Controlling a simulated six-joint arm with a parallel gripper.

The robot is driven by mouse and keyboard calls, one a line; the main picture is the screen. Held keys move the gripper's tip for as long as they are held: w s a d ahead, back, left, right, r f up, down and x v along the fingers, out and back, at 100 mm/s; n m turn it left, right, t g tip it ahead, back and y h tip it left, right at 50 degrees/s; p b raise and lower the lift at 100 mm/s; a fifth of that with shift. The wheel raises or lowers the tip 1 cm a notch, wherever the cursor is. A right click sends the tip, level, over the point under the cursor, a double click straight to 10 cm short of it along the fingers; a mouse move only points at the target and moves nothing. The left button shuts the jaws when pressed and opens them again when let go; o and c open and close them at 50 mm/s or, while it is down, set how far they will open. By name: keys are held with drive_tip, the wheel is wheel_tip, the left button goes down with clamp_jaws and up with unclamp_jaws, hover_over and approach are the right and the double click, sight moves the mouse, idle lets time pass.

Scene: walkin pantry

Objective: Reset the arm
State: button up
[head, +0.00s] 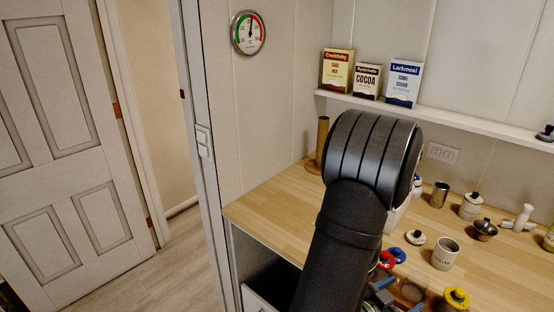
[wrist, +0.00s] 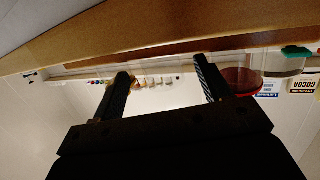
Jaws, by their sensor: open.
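My arm (head: 345,230) rises from the bottom of the head view, its thick dark joint in front of the worktop. My gripper (wrist: 160,72) shows in the wrist view, with two dark fingers spread well apart and nothing between them. The wrist picture appears upside down. In the head view I cannot make out the gripper, as my arm hides part of the worktop.
The wooden worktop (head: 262,217) carries a mug (head: 445,254), a steel cup (head: 439,194), a lidded jar (head: 471,206) and a yellow-topped item (head: 456,299). A shelf (head: 480,126) above holds three boxes, including a cocoa box (head: 367,81). Open floor lies left.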

sight(411, 285)
drive_tip(key=x, duration=0.3)
drive_tip(key=shift+d+f, duration=0.15)
drive_tip(key=shift+r, duration=1.7)
drive_tip(key=shift+f, duration=0.15)
